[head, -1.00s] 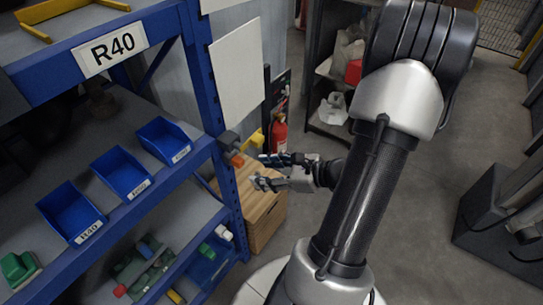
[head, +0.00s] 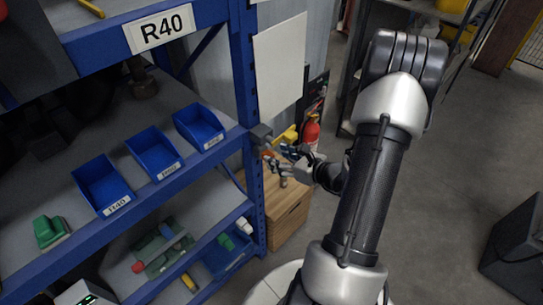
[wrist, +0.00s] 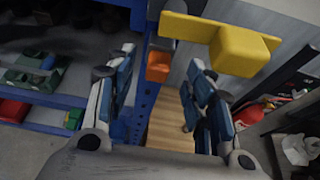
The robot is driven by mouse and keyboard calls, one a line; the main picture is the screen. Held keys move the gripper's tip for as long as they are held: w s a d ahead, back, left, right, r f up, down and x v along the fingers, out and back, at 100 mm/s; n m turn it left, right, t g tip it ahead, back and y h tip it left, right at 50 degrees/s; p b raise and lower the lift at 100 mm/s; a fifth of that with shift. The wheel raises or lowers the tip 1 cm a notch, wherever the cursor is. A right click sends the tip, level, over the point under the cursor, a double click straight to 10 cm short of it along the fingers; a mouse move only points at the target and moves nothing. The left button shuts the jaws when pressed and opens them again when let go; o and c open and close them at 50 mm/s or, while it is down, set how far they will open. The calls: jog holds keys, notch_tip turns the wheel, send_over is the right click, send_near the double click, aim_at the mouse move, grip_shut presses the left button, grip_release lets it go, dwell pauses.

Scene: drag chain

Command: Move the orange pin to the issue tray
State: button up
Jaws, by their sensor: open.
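The orange pin (wrist: 158,66) shows as a small orange block close to the blue shelf post in the wrist view. It lies between my fingertips as seen from there; I cannot tell how far beyond them it is. In the head view the orange pin (head: 268,153) is a small orange spot below a grey block on the post, partly hidden by my fingers. My gripper (head: 277,166) is open beside the post, its two fingers apart; the wrist view shows my gripper (wrist: 160,62) with nothing clasped. I cannot tell which container is the issue tray.
Blue labelled bins (head: 104,184) stand on the middle shelf. A blue tray (head: 232,262) holds green and white parts on the lower shelf. A yellow bracket (wrist: 232,42) and the blue post (head: 244,80) are close to my gripper. A wooden cabinet (head: 290,220) stands below.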

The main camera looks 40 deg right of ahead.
aim_at(269, 154)
jog(key=shift+x, duration=2.2)
grip_shut()
